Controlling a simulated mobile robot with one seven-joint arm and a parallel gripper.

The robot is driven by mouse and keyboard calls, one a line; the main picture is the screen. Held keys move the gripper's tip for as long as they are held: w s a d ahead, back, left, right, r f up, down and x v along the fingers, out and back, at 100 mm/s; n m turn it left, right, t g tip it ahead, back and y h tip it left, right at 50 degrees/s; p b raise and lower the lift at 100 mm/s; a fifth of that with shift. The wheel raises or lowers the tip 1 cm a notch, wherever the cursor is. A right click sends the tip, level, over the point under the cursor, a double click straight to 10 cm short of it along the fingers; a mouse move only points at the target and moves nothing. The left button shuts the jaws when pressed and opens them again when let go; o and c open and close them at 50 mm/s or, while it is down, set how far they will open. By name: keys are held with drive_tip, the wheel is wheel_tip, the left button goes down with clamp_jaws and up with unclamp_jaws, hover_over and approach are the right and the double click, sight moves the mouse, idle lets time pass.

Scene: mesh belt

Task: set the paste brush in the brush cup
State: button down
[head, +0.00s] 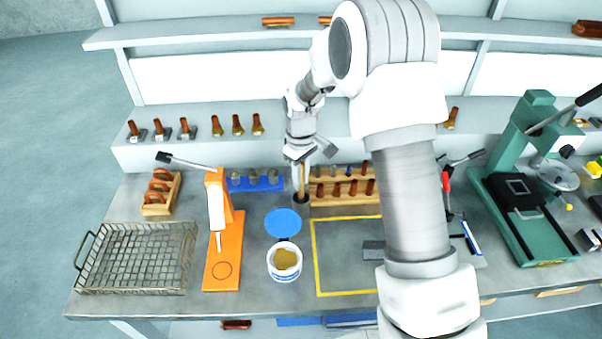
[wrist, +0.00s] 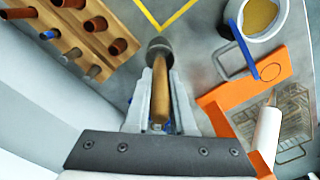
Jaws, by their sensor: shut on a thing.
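The paste brush (head: 301,178) has a slim wooden handle and hangs upright below my gripper (head: 300,160). My gripper is shut on it, and the handle shows between the two fingers in the wrist view (wrist: 160,98). The brush cup (head: 301,198) is small, dark and round and stands on the bench directly below. It also shows past the fingertips in the wrist view (wrist: 159,45). The brush's lower end meets the cup's mouth and looks to be inside it; the bristles are hidden, so I cannot tell how deep.
A wooden rack (head: 345,190) of handled tools stands close right of the cup. An orange press (head: 222,265) and wire basket (head: 135,258) are left. The yellow-outlined area (head: 348,292) is mostly clear.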

sight(301, 206)
drive_tip(key=shift+f+b, duration=0.55)
drive_tip(key=shift+f, duration=0.75)
drive_tip(key=c, duration=0.7)
unclamp_jaws()
